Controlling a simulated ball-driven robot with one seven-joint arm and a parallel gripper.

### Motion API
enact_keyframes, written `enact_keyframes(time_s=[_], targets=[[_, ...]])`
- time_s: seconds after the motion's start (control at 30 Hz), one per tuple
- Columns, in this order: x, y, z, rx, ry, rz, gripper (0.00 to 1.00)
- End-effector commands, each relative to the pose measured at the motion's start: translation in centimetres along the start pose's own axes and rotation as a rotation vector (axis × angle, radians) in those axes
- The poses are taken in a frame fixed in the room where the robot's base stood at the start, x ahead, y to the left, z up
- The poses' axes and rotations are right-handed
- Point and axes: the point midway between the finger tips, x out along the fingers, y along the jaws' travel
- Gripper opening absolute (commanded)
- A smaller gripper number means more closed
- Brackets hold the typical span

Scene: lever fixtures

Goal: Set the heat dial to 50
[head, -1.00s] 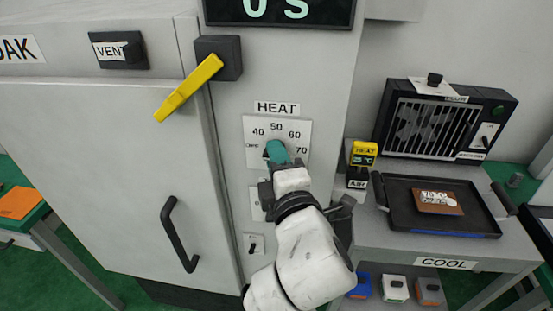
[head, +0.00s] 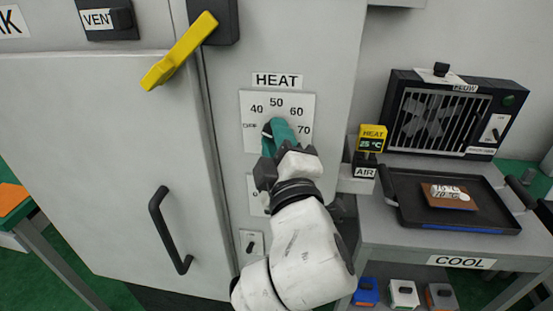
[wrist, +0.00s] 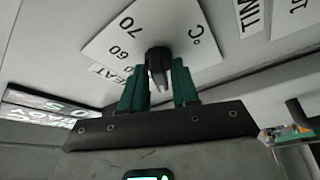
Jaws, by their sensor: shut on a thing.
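The heat dial is a black knob (wrist: 158,58) on a white plate (head: 305,112) under a HEAT label (head: 277,80). The plate shows 40, 50, 60 and 70, plus a small mark at the left too blurred to read. My gripper (head: 277,132) has teal fingers, shut on the knob from the front. In the wrist view my gripper (wrist: 158,82) has one finger on each side of the knob. The fingers hide most of the knob in the head view, so I cannot tell which number it points to.
The oven door at left has a yellow lever (head: 182,50) and a black handle (head: 170,230). A small switch (head: 251,243) sits below the dial.

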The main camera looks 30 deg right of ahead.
Motion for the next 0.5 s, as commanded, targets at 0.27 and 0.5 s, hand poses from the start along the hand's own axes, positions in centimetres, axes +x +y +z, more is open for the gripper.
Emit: enact_keyframes(time_s=[0.27, 0.5], targets=[[-0.15, -1.14, 0.34, 0.244, 0.001, 0.101, 0.00], [-0.14, -1.31, 0.26, 0.455, 0.001, 0.188, 0.00]])
